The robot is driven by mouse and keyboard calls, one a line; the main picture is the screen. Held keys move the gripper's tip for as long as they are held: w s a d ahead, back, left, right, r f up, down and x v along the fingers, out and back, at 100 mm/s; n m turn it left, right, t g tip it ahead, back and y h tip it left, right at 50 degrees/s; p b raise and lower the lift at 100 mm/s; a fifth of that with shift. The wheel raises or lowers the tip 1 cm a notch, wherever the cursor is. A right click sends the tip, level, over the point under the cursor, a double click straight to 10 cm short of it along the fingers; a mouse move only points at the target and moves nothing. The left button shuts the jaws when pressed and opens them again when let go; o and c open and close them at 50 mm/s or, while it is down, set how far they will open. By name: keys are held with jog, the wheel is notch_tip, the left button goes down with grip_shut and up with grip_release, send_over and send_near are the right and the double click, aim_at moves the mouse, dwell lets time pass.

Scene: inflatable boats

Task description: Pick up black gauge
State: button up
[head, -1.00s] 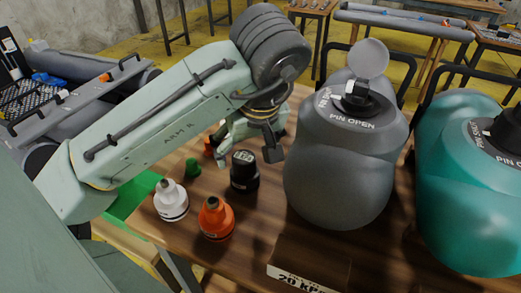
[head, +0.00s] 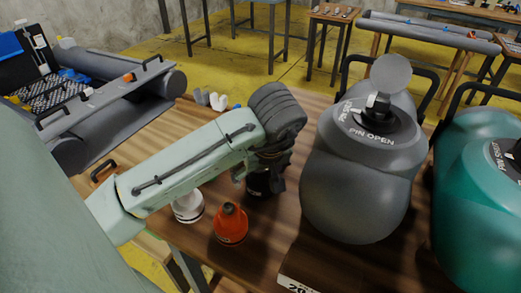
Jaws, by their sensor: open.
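The black gauge (head: 259,184) stands upright on the wooden table, between the orange gauge and the large grey bag. Its upper part is hidden behind my arm's wrist. My gripper (head: 279,180) is at the black gauge, beside or around it; I cannot tell which, as the wrist covers much of it. One dark finger shows at the gauge's right side. The jaws are open, and no grip on the gauge shows.
An orange gauge (head: 231,224) and a white gauge (head: 188,207), partly covered by my arm, stand close by on the left. A grey bag (head: 350,190) stands close on the right, with a teal bag (head: 480,210) beyond. White and blue fittings (head: 212,99) lie behind.

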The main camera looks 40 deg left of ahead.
jog(key=c, duration=1.4)
